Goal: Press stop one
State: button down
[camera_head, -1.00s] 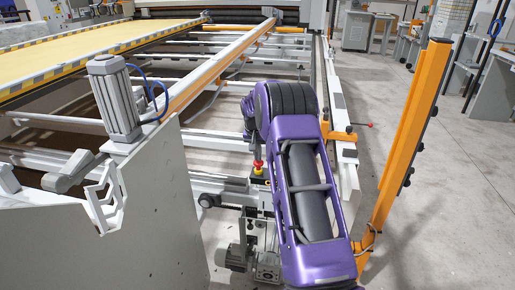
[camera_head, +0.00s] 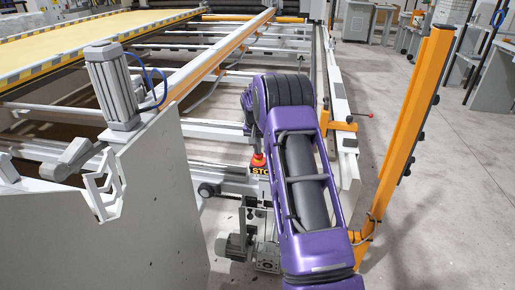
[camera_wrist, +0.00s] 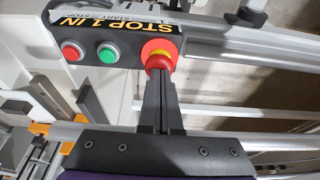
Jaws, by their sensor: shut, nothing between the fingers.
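In the head view the red button (camera_head: 258,159) shows left of my purple arm, above a black and yellow label (camera_head: 261,170).
A small red button (camera_wrist: 72,51) and a green button (camera_wrist: 107,53) sit left of the mushroom button. White frame rails run around the box. An orange post (camera_head: 409,120) stands right of my arm. Open grey floor (camera_head: 450,200) lies beyond it.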

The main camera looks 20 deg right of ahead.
jog(key=w+p+v, duration=0.1)
jog(key=p+v, duration=0.1)
jog(key=v, duration=1.1)
jog(key=shift+d+r, duration=0.3)
jog(key=shift+r, duration=0.25)
jog(key=shift+s+r, duration=0.1)
